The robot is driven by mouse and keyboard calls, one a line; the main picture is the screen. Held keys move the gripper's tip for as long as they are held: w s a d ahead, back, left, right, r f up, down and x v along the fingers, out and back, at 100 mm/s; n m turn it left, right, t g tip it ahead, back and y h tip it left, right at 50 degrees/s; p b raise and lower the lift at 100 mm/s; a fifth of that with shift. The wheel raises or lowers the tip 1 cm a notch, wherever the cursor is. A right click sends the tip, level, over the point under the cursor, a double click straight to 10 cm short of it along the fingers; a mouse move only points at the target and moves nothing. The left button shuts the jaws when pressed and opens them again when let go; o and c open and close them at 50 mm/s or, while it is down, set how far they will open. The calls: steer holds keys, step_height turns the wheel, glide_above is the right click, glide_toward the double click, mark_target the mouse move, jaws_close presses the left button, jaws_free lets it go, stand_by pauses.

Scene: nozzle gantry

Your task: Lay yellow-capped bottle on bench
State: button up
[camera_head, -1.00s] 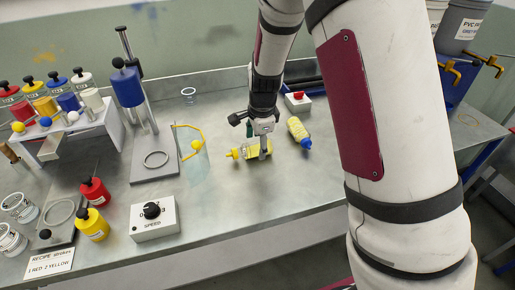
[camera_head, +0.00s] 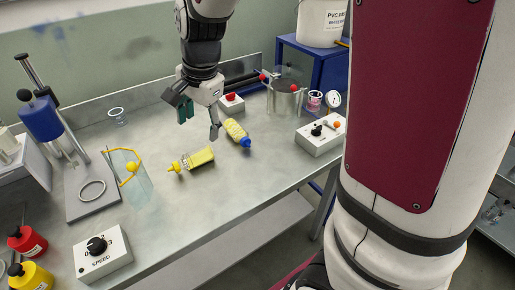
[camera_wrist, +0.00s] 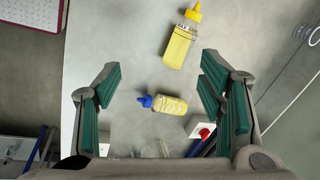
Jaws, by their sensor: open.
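The yellow-capped bottle (camera_head: 197,159) lies on its side on the steel bench (camera_head: 190,210), its yellow tip pointing left in the head view. It also shows in the wrist view (camera_wrist: 178,47), beyond my fingertips. A blue-capped bottle (camera_head: 235,130) with yellow contents lies just behind and to its right. In the wrist view this bottle (camera_wrist: 168,105) shows between my fingers. My gripper (camera_head: 200,118) is open and empty, raised above the bench behind the yellow-capped bottle and apart from it.
A clear shield with a yellow frame (camera_head: 130,172) and a stand stand to the left. A speed box (camera_head: 102,254) is at the front left. A red-button box (camera_head: 231,103), a metal pot (camera_head: 285,98) and a control box (camera_head: 320,134) stand right.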

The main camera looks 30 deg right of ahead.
steer(key=s+r+n+t, duration=0.1)
steer(key=s+r+n, duration=0.3)
steer(key=s, duration=0.7)
steer(key=s+d+r+n, duration=0.1)
steer(key=s+r+n, duration=0.2)
steer(key=s+n, duration=0.6)
steer(key=s, duration=0.3)
steer(key=shift+d+r+n+t+h, duration=0.15)
steer(key=shift+r+n+t+h, duration=0.15)
steer(key=shift+r+t+h, duration=0.1)
